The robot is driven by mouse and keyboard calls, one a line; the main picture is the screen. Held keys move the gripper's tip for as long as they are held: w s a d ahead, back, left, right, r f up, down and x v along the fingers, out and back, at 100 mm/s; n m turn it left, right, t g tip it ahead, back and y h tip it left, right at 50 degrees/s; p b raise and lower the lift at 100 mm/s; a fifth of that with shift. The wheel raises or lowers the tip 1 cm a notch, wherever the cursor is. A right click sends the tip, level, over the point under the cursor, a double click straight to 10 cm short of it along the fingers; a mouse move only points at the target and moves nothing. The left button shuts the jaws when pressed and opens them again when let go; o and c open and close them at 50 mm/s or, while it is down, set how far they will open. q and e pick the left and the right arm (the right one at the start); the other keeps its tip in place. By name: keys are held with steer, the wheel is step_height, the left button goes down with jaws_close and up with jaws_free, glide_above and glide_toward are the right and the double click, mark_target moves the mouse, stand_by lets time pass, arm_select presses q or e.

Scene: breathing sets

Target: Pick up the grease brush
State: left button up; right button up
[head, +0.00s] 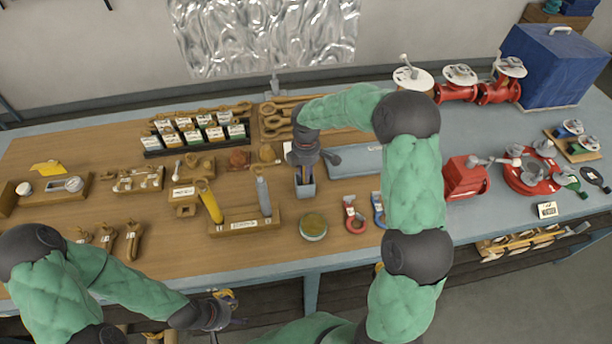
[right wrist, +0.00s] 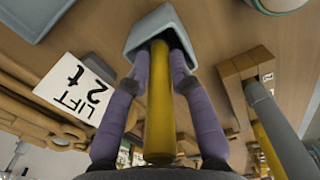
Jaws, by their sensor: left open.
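The grease brush (right wrist: 160,100) has a yellow handle and stands in a blue-grey cup (head: 305,188); its lower end is hidden inside the cup. The cup shows at the top of the right wrist view (right wrist: 155,30). My right gripper (head: 305,165) is above the cup, pointing down. In the right wrist view its purple fingers (right wrist: 160,65) lie on both sides of the handle and appear to press on it close to the cup's rim. My left gripper (head: 222,310) is open and empty, low in front of the table's edge.
A wooden holder (head: 240,224) with yellow and grey tools stands left of the cup. A round tin (head: 313,227) and red and blue shackles (head: 355,215) are in front. A "LIFT 2t" card (right wrist: 75,85) lies beside the cup. A grey-blue tray (head: 355,161) is right.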

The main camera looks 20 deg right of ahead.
jaws_close()
steer(key=shift+r, duration=0.1)
step_height(320, 180, up, 9)
steer(key=shift+f, duration=0.1)
steer(key=shift+r+p, duration=0.3)
steer(key=shift+r, duration=0.1)
steer(key=shift+s+r, duration=0.2)
steer(key=shift+s, duration=0.1)
steer(key=s+a+p, duration=0.4)
steer(key=s+p, duration=0.5)
steer(key=s, duration=0.4)
steer(key=f+b, duration=0.1)
steer(key=f, duration=0.1)
steer(key=f+b, duration=0.1)
steer(key=b, duration=0.1)
steer(key=f+b, duration=0.1)
steer(key=f, duration=0.1)
steer(key=shift+s+f+b, duration=0.35)
steer(key=shift+b, duration=0.05)
steer(key=shift+s+f+b, duration=0.1)
steer(key=shift+f+b, duration=0.25)
steer(key=shift+f, duration=0.2)
stand_by(1.3)
